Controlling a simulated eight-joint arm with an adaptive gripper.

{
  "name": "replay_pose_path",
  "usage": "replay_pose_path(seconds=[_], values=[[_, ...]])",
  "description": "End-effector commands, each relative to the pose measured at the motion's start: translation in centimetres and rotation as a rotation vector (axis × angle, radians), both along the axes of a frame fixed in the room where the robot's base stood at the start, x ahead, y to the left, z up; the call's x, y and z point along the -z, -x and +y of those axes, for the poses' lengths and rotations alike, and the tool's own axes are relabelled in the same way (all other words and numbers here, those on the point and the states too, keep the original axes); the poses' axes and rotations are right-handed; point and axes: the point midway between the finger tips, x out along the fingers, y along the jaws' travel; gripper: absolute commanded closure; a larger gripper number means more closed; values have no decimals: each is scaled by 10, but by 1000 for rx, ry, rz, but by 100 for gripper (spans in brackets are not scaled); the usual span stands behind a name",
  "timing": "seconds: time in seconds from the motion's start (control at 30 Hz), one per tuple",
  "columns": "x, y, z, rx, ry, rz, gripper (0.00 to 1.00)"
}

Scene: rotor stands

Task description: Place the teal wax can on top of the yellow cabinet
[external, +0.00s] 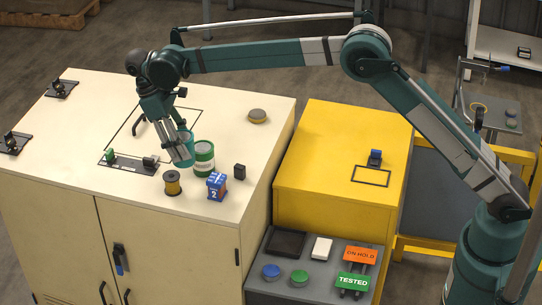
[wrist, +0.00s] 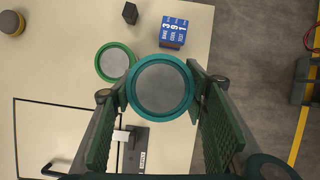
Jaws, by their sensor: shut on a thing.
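The teal wax can (external: 183,149) is between the fingers of my gripper (external: 172,148), over the cream cabinet top near its front. In the wrist view the can's round grey lid with a teal rim (wrist: 161,87) sits between both finger pads of my gripper (wrist: 162,92), which is shut on it. I cannot tell whether its base touches the surface. A green can (external: 203,158) stands just right of it; its grey lid also shows in the wrist view (wrist: 115,62). The yellow cabinet (external: 341,130) stands to the right, with a dark outlined rectangle (external: 371,176) on its top.
A blue numbered block (external: 217,186), a brown spool (external: 172,183) and a black block (external: 240,172) stand near the can. A small blue-black item (external: 375,158) sits behind the rectangle on the yellow cabinet. Most of that top is clear. A lower grey stand (external: 315,285) holds signs and buttons.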

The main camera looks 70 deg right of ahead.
Motion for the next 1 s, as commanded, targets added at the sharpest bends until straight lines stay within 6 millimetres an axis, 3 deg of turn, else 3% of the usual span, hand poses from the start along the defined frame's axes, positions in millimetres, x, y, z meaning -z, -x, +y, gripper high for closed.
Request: replay_pose_path(seconds=[0.37, 1.0], values=[[7, 2, 13, 95, 0, 0, 75], [6, 2, 15, 106, 1, 0, 75]])
